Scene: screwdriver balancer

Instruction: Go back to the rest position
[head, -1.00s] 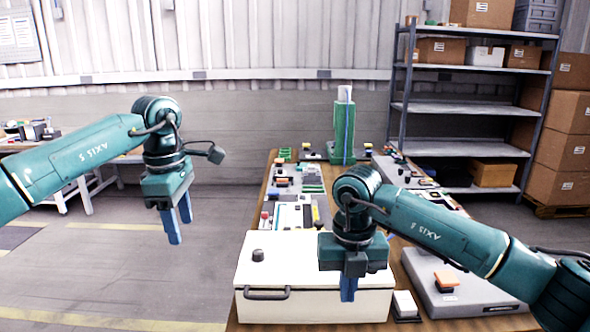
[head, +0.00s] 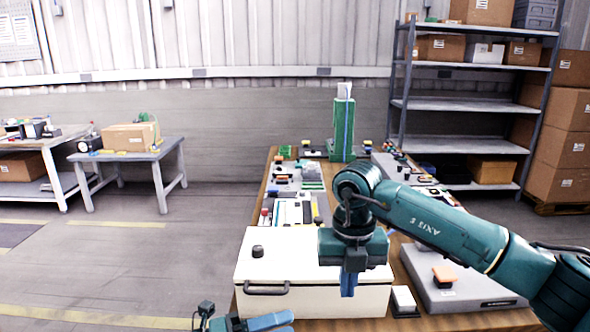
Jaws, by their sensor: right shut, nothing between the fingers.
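My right gripper (head: 348,284) is teal with blue fingers. It points down in front of the white box (head: 310,270) with a dark handle and a black knob. Its fingers are together with nothing seen between them. The white box stands at the near end of the wooden table. My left gripper (head: 270,321) shows only partly at the bottom edge, left of the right gripper and low in front of the box. Its blue fingers point to the right. Most of the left arm is out of view, and the opening of its fingers is unclear.
A grey case (head: 465,289) with an orange-topped block (head: 445,274) lies right of the box. A green tower (head: 342,130) stands at the table's far end. Parts lie along the middle. Floor left of the table is clear up to a side bench (head: 165,150).

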